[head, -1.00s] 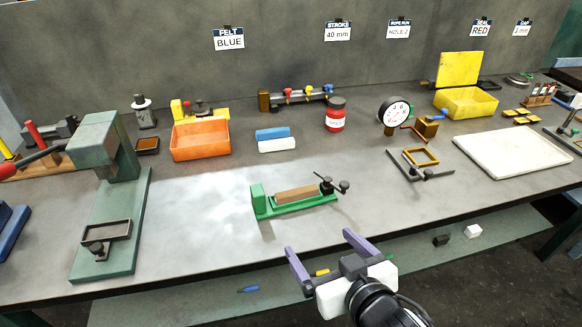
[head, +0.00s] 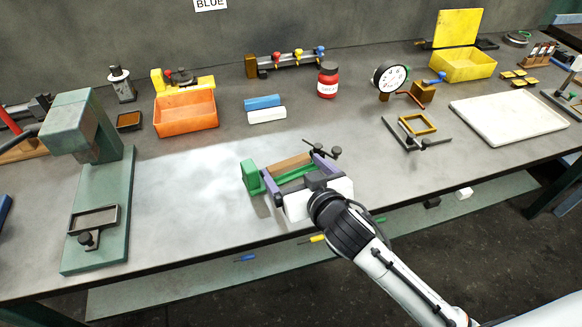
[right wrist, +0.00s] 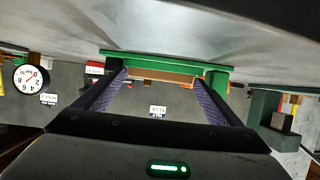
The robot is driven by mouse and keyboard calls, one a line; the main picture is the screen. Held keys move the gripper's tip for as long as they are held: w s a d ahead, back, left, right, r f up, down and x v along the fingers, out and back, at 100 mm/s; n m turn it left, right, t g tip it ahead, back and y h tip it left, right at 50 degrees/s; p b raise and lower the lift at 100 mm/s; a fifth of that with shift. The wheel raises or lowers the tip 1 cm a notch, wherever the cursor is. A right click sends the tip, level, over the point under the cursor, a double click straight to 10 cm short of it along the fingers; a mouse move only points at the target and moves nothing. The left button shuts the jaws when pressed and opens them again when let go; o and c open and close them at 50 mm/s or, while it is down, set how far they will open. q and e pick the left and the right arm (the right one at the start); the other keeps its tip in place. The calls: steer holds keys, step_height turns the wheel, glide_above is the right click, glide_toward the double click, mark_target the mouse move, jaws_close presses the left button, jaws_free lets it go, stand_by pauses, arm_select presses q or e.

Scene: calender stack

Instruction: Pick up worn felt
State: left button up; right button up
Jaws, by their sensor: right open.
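A tan-brown strip, which looks like the worn felt (head: 289,163), lies in a green clamp holder (head: 252,177) on the bench. The felt also shows in the right wrist view (right wrist: 150,72), in front of the green holder (right wrist: 217,78). My right gripper (head: 293,167) is open, its purple fingers reaching over the holder with one on either side along the felt's length. In the right wrist view the gripper (right wrist: 161,80) has the felt between its fingertips; contact cannot be told. My left gripper is not in view.
A blue block (head: 262,102) and a white block (head: 267,114) lie behind the holder, near an orange bin (head: 187,122) and a red jar (head: 328,82). A green press (head: 97,180) stands left. A black-framed fixture (head: 417,139) is at right. Bare bench lies left of the holder.

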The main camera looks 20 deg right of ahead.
steer(key=shift+w+f, duration=0.15)
steer(key=shift+f, duration=0.25)
steer(key=c, duration=0.7)
steer(key=shift+o, duration=0.2)
